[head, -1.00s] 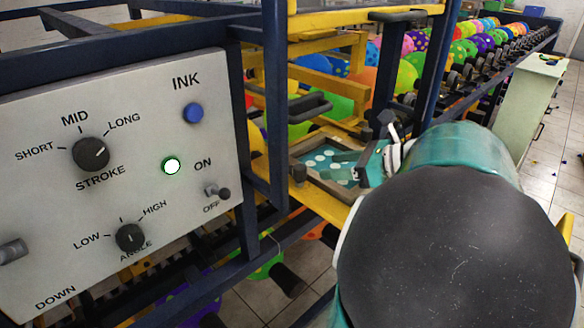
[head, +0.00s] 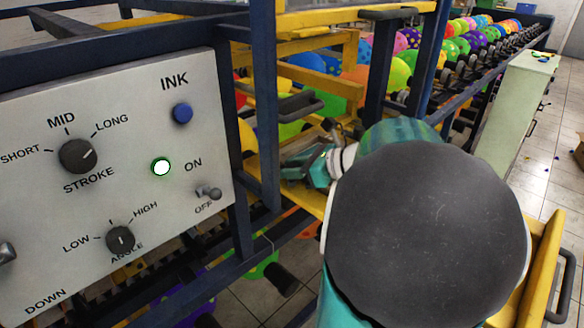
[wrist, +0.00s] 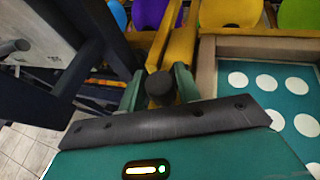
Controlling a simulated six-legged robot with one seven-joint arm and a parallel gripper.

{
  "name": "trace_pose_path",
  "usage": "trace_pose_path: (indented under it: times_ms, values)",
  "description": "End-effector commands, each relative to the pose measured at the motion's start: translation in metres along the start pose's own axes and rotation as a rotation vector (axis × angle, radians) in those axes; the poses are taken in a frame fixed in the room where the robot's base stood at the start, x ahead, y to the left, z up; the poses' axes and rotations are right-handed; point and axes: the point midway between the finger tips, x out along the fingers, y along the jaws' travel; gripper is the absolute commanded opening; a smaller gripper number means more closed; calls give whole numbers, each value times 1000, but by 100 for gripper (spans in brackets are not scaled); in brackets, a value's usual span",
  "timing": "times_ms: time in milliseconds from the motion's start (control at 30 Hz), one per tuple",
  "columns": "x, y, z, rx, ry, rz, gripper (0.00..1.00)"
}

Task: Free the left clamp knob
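A dark round knob (wrist: 160,87) sits at the end of a yellow bar in the wrist view, left of the teal printing screen (wrist: 245,52) with white dots. It appears to be the left clamp knob. My gripper (wrist: 159,82) has one teal finger on each side of the knob. The fingers are apart, but I cannot tell whether they press on it. In the head view my gripper (head: 318,165) is over the screen's place in the frame, and my arm hides the knob and most of the screen.
Dark blue posts (head: 265,110) and yellow bars (head: 315,66) stand close around my gripper. Coloured balloons (head: 400,72) lie on the line behind. A pale cabinet (head: 512,115) is at right.

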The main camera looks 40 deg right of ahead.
Motion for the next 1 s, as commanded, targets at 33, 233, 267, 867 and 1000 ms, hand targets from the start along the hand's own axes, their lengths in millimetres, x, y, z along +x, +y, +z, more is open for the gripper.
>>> trace_pose_path:
  times_ms: [33, 233, 267, 867, 1000]
  values:
    - [0, 0, 0, 0, 0, 0, 23]
    - [0, 0, 0, -3, -1, 7, 8]
    - [0, 0, 0, -6, -1, 15, 8]
    - [0, 0, 1, -104, -1, 247, 8]
    - [0, 0, 1, -104, -1, 247, 40]
